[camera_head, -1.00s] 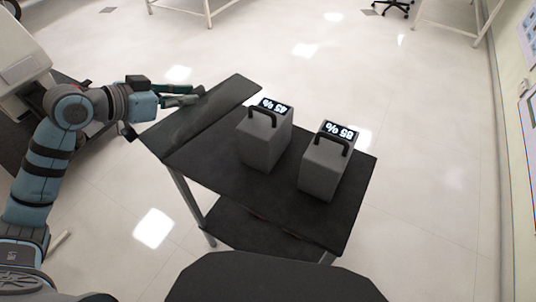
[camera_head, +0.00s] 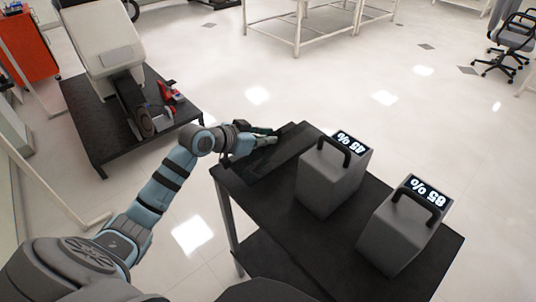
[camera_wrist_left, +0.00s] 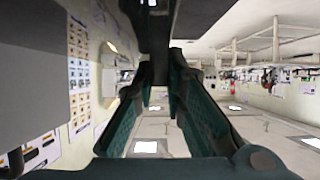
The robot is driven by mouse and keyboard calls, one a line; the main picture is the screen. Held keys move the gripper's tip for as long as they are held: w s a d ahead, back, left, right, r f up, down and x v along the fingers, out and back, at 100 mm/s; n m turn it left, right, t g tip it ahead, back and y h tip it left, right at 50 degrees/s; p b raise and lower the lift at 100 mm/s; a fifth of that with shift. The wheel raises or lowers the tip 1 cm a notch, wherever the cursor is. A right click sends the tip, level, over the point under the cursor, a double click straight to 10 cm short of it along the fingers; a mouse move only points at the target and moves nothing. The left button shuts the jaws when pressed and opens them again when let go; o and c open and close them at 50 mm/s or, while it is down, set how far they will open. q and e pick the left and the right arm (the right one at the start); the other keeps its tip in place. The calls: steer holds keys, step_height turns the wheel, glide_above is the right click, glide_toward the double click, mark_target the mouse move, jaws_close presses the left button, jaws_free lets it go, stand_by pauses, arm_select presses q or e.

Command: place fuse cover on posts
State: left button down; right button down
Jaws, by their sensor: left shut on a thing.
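A dark flat panel (camera_head: 282,152), which I take to be the fuse cover, shows at the left end of the black table. My left gripper (camera_head: 268,136) is at its far left edge, with green fingers shut on it. I cannot tell whether the panel rests on the table or is held just above it. In the left wrist view, the green fingers (camera_wrist_left: 163,68) reach up to a dark piece (camera_wrist_left: 157,28) at their tips. I cannot make out any posts. My right gripper is not in view.
A black platform (camera_head: 88,125) at left carries a whitish machine (camera_head: 100,40) and a red part (camera_head: 170,92). Floor lies clear between them.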

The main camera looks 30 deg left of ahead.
mark_target(262, 150)
arm_select(q)
steer(key=f, duration=0.2)
steer(key=f+b, duration=0.1)
steer(key=f, duration=0.1)
steer(key=shift+s+d+f, duration=0.1)
steer(key=shift+s, duration=0.1)
steer(key=shift+w+f, duration=0.1)
steer(key=shift+f, duration=0.05)
steer(key=shift+f, duration=0.1)
steer(key=c, duration=1.7)
jaws_free()
steer(key=shift+o, duration=0.2)
